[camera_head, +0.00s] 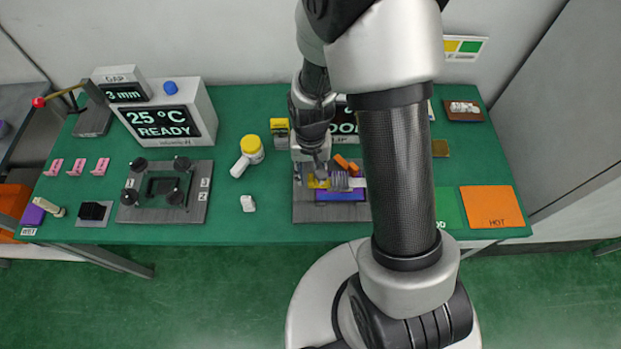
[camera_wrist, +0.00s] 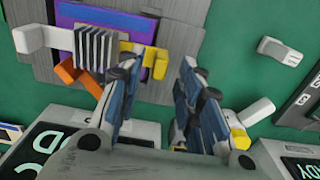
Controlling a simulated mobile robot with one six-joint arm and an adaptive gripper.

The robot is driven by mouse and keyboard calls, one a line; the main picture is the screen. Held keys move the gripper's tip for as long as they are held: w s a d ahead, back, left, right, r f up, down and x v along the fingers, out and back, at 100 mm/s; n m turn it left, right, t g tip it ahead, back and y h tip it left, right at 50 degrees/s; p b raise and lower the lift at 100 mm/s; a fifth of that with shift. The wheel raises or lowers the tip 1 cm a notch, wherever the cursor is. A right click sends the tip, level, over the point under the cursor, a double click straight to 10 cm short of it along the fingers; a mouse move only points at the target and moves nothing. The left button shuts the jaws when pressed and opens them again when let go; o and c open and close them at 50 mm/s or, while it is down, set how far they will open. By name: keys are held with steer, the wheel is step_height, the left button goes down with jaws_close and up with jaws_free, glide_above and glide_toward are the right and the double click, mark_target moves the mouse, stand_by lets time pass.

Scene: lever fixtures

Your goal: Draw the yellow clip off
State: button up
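The yellow clip (camera_head: 317,182) sits at the left end of a ribbed grey block (camera_head: 340,181) on a grey fixture plate (camera_head: 330,212). In the wrist view the yellow clip (camera_wrist: 157,62) shows at the right end of the ribbed block (camera_wrist: 96,48), partly hidden by a finger. My gripper (camera_head: 320,163) is over the back left of the fixture. In the wrist view my gripper (camera_wrist: 157,72) is open and empty, with its fingers apart and the clip just beyond and partly between the tips. I cannot tell whether a finger touches it.
Orange pieces (camera_wrist: 72,75), a white bar (camera_wrist: 35,39) and a purple block (camera_wrist: 105,22) crowd the fixture. A display box (camera_head: 345,123) stands behind. The green table between is clear.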

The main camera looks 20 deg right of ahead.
steer(key=shift+f+b, duration=0.3)
steer(key=shift+f, duration=1.15)
steer(key=shift+c, duration=0.2)
jaws_close()
steer(key=shift+a, duration=0.1)
